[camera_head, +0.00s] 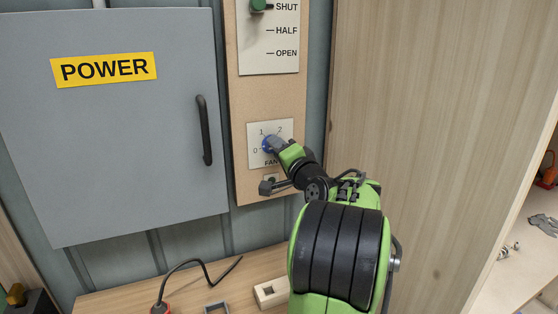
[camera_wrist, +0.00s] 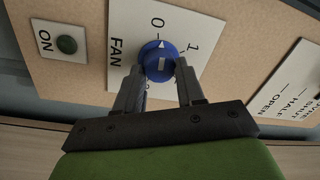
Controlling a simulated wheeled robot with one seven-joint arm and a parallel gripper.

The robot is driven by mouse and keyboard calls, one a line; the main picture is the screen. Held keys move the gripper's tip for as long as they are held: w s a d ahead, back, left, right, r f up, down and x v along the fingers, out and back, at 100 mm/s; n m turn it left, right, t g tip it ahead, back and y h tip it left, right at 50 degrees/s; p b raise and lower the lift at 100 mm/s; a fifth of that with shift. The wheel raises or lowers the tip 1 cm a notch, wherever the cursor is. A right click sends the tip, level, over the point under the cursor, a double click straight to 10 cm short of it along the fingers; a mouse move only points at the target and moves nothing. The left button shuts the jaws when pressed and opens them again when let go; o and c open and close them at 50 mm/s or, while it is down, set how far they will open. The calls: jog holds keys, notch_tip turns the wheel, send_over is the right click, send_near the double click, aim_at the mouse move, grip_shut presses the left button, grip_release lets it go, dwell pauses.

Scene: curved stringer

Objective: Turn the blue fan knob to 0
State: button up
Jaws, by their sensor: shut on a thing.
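The blue fan knob (camera_head: 268,145) sits on a white FAN plate (camera_head: 256,131) with marks 0, 1 and 2, low on a wooden panel. The triangle points up, toward the 0 mark, and the 1 mark lies up and to the right. My gripper (camera_wrist: 160,75) is shut on the knob, one finger on each side. In the head view my gripper (camera_head: 279,148) reaches it from the lower right and hides its right part.
A grey POWER cabinet (camera_head: 115,125) with a black handle (camera_head: 204,130) stands left. Above is a green knob (camera_head: 259,5) on a SHUT/HALF/OPEN plate (camera_head: 268,40). A green button (camera_wrist: 67,44) marked ON is near the FAN plate. A wooden wall (camera_head: 430,130) stands right.

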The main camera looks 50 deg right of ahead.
jog(key=shift+n+b, duration=0.6)
jog(key=shift+n, duration=0.3)
jog(key=o, duration=1)
jog(key=shift+o, duration=0.2)
jog(key=v, duration=1.5)
jog(key=shift+s+b, duration=0.35)
jog(key=shift+b, duration=0.1)
jog(key=shift+a, duration=0.15)
